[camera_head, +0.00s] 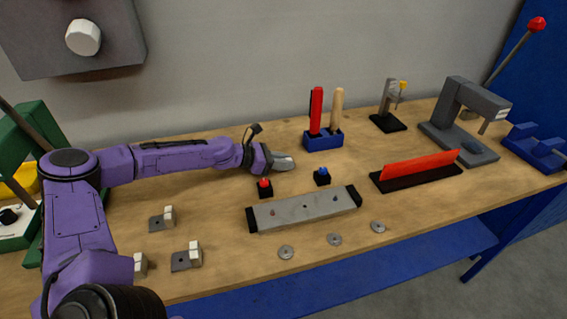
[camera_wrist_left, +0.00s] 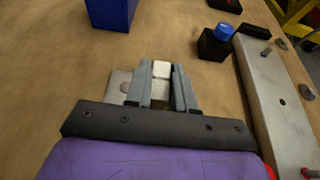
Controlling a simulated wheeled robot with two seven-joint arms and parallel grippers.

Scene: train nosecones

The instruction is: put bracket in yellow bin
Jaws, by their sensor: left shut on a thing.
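My left gripper (camera_head: 284,162) is over the back middle of the bench, left of the blue tool holder. In the left wrist view its fingers (camera_wrist_left: 161,80) are shut on a bracket (camera_wrist_left: 160,68), a white block with a flat grey plate showing to the left. In the head view this bracket cannot be made out. Other brackets, grey plates with white blocks, lie on the bench at front left: one (camera_head: 162,219), another (camera_head: 187,258) and a third (camera_head: 140,265) partly behind my arm. A yellow object (camera_head: 22,182), possibly the yellow bin, shows partly at far left. My right gripper is not in view.
A red-button block (camera_head: 264,188) and a blue-button block (camera_head: 322,176) stand near the gripper. A long grey metal bar fixture (camera_head: 305,208) lies in front, with several washers (camera_head: 334,239) before it. The blue tool holder (camera_head: 323,140) is close on the right. A green machine (camera_head: 30,130) stands far left.

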